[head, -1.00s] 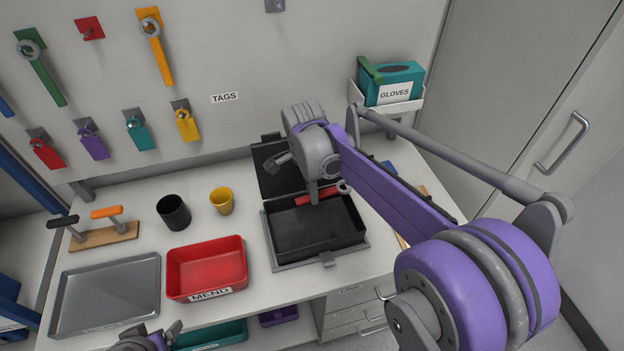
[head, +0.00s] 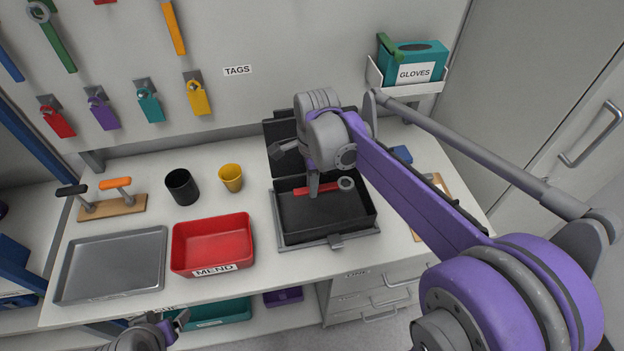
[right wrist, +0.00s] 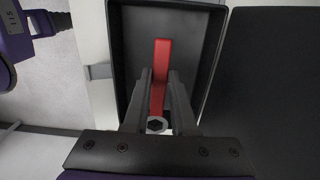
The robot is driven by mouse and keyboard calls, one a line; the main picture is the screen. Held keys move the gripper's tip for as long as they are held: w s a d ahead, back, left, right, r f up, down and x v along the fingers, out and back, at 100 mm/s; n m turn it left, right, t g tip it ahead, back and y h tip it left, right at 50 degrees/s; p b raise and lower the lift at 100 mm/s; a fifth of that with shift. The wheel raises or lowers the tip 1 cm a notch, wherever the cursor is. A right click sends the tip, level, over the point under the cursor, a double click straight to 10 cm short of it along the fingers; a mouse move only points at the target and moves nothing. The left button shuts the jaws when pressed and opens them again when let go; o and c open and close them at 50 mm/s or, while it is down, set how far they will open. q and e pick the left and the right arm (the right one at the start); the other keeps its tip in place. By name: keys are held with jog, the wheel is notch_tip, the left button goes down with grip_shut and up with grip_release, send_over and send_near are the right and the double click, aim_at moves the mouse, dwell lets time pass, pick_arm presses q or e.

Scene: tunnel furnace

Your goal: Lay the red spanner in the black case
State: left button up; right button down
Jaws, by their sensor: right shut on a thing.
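The red spanner (head: 316,188) has a red handle and a grey ring end. My right gripper (head: 314,193) is shut on its handle; the right wrist view also shows the spanner (right wrist: 161,65) between the fingers (right wrist: 158,88). The black case (head: 325,232) stands open on the bench, its lid (head: 283,138) raised at the back, partly hidden by my arm. The spanner is within the case's outline, ring end to the right; I cannot tell whether it touches the floor. My left gripper (head: 175,325) is at the bottom left edge, fingers apart and empty.
Left of the case are a red MEND tray (head: 213,247), a grey tray (head: 110,265), a black cup (head: 182,187) and a yellow cup (head: 231,178). A wooden block with handles (head: 110,205) stands further left. A glove box (head: 415,65) hangs at the back right.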

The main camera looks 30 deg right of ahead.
aim_at(312, 213)
jog(key=shift+f+b, duration=2.75)
jog(key=shift+f, duration=2.1)
pick_arm(q)
notch_tip(312, 213, down, 7)
jog(key=s, duration=0.2)
pick_arm(e)
jog(key=shift+c, duration=0.8)
grip_release()
jog(key=shift+r, duration=0.15)
jog(key=shift+r+p, duration=1.75)
jog(key=shift+r, duration=0.8)
jog(key=shift+w+r+p, duration=0.1)
jog(key=shift+r+p, duration=0.95)
jog(key=shift+r, duration=0.85)
pick_arm(q)
notch_tip(312, 213, up, 7)
jog(key=w, duration=0.2)
jog(key=shift+f, duration=0.2)
pick_arm(e)
jog(key=shift+f, duration=0.1)
